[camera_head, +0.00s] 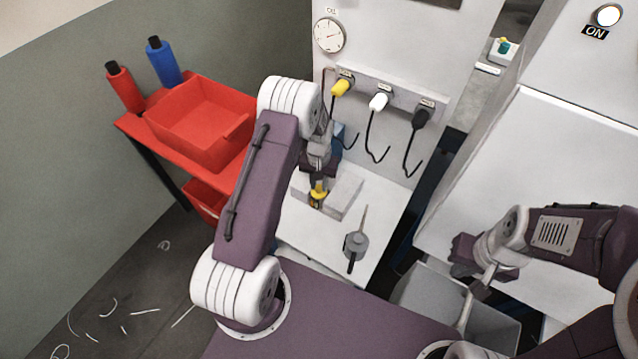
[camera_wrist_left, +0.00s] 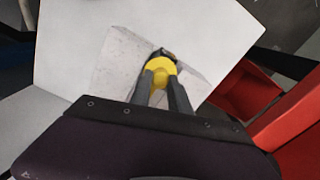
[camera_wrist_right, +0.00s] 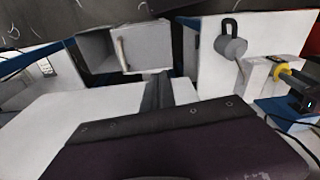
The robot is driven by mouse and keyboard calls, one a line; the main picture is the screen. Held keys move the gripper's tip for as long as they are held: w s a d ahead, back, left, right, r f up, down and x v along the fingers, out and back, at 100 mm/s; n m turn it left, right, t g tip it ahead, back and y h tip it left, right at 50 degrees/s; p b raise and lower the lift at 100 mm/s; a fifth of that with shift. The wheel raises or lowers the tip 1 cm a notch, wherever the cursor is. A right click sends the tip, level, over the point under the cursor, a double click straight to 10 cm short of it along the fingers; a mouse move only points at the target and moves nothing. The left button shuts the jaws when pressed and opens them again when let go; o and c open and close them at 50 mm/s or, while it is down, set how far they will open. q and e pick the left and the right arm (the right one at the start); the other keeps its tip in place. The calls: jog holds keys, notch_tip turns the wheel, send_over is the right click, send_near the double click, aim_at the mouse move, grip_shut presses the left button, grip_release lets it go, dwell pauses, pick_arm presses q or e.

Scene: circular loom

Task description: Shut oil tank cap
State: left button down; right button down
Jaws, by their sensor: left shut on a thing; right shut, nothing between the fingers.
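A yellow cap (camera_head: 318,194) is at the pale block-shaped tank (camera_head: 343,196) on the white table. My left gripper (camera_head: 318,181) reaches down over it and is shut on the cap. In the left wrist view the yellow cap (camera_wrist_left: 161,66) shows between the two dark fingers, with a dark part just beyond it. The cap's lower edge is hidden, so I cannot tell how it meets the tank. The right wrist view also shows the yellow cap (camera_wrist_right: 282,70). My right gripper (camera_head: 480,290) is shut and empty, at the right near a white cabinet.
A grey oil can (camera_head: 356,244) with a thin spout stands on the table. Yellow, white and black handles (camera_head: 378,102) hang on the back panel with hooked rods. A red cart (camera_head: 190,120) with bottles stands left. A grey bin (camera_head: 430,293) is below my right gripper.

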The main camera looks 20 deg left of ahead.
aim_at(318, 186)
pick_arm(q)
jog(key=shift+a+m, duration=0.1)
jog(key=shift+m, duration=0.2)
jog(key=c, duration=1.2)
grip_release()
notch_tip(318, 186, up, 9)
